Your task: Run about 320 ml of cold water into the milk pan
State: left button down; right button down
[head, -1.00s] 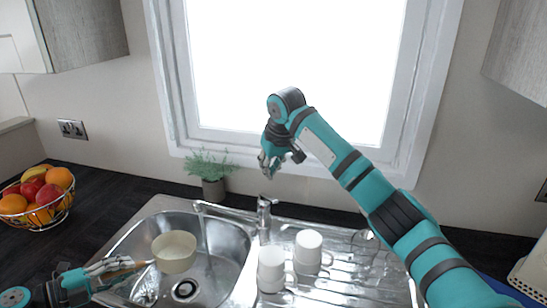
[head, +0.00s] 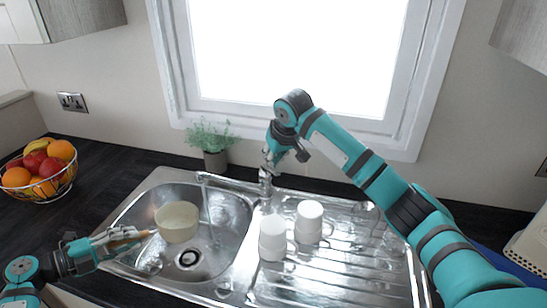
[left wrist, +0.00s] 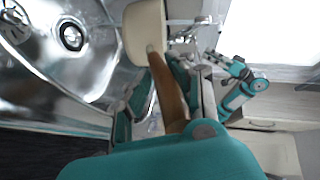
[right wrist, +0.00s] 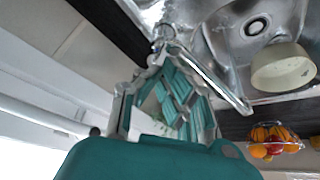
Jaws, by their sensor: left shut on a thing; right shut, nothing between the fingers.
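The cream milk pan (head: 177,224) hangs level over the left part of the sink bowl (head: 240,215). My left gripper (head: 128,240) is shut on its wooden handle, which also shows in the left wrist view (left wrist: 168,88). The pan looks empty inside. The tap (head: 265,183) stands behind the sink, its spout (head: 225,184) pointing left over the bowl. A thin pale streak below the spout tip may be water; it falls right of the pan. My right gripper (head: 270,160) is shut and empty at the top of the tap, by its lever; contact is unclear.
Two white mugs (head: 273,238) (head: 309,222) stand on the drainer right of the tap. A potted plant (head: 214,146) stands behind the sink, beneath the window. A wire fruit bowl (head: 40,172) sits on the dark worktop at left.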

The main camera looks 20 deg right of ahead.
pick_arm(q)
jog(key=shift+r, duration=0.2)
pick_arm(e)
jog(key=shift+s+d+f+t, duration=0.1)
jog(key=shift+s+f+t, duration=0.8)
jog(key=shift+t, duration=0.2)
jog(key=shift+s+f+t, duration=0.1)
jog(key=shift+s+t, duration=0.05)
jog(key=shift+t, duration=0.35)
notch_tip(320, 180, up, 5)
jog(key=shift+f, duration=0.1)
pick_arm(q)
jog(key=shift+d, duration=0.1)
jog(key=shift+r, duration=0.15)
pick_arm(e)
jog(key=v, duration=0.9)
